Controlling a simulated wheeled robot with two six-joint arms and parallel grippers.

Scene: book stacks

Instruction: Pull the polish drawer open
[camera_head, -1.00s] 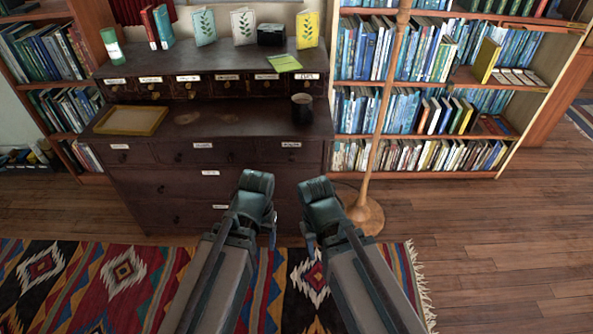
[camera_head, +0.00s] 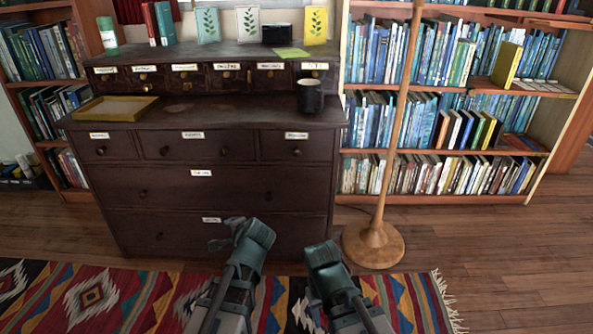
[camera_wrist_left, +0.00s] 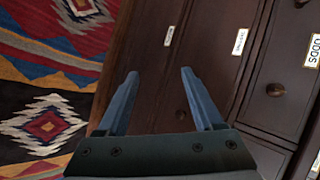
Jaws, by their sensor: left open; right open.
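The dark wooden dresser has a bottom wide drawer (camera_head: 170,236), a middle wide drawer (camera_head: 235,187) and three smaller drawers above, all shut. Each has a small white label. I cannot read which says polish; in the left wrist view one upper drawer label (camera_wrist_left: 312,50) reads ODDS. My left gripper (camera_head: 228,233) is open and empty in front of the bottom drawer, apart from its knob. Its spread fingers (camera_wrist_left: 158,72) show in the left wrist view. My right gripper (camera_head: 322,256) is open, to its right, before the dresser's lower right corner.
A floor lamp (camera_head: 374,246) stands right of the dresser, near my right gripper. A patterned rug (camera_head: 90,295) lies in front. A dark mug (camera_head: 310,95) and a yellow tray (camera_head: 115,108) stand on the dresser's ledge. Wooden floor at the right is clear.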

